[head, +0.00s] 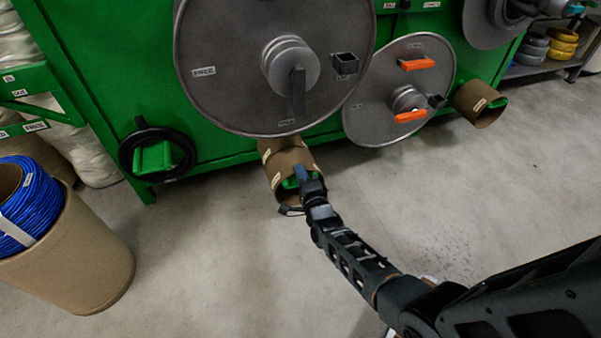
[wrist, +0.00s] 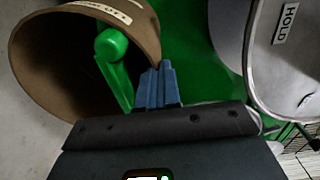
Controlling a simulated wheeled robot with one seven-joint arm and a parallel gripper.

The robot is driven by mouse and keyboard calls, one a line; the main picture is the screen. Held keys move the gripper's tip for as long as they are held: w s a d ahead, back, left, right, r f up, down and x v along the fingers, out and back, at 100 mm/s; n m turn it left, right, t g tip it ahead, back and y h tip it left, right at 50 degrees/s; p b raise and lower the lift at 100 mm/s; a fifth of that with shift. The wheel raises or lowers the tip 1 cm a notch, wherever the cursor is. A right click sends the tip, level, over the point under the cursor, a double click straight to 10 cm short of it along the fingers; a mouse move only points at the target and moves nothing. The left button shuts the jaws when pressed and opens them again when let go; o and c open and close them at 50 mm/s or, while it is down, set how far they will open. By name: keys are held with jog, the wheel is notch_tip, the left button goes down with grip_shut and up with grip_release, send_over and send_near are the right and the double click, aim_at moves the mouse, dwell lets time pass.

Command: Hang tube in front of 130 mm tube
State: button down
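A brown cardboard tube (head: 284,188) sits around a green peg (head: 291,183) below the large grey reel. A second brown tube (head: 270,149) shows directly behind it, nearer the green machine. My gripper (head: 301,174) is at the right side of the front tube's open end. In the wrist view the tube (wrist: 40,60) opens toward me, with the green peg (wrist: 112,55) inside and its rounded end tilted up. My blue fingertips (wrist: 158,84) are close together on the tube's right rim and appear to pinch its wall. The fingers hide that part of the rim.
The large grey reel (head: 225,95) hangs just above, and a smaller reel with orange handles (head: 376,105) stands to the right. Another tube (head: 478,104) hangs farther right. A black ring (head: 131,158) and a barrel of blue cable (head: 90,260) are left. The floor is clear.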

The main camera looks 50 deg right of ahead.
jog(key=c, duration=0.7)
grip_release()
dwell(0.4)
jog(key=shift+f, duration=0.2)
dwell(0.4)
jog(key=shift+s+a, duration=0.4)
jog(key=shift+s, duration=0.15)
dwell(1.0)
jog(key=shift+p+v, duration=1.35)
jog(key=shift+v, duration=2.55)
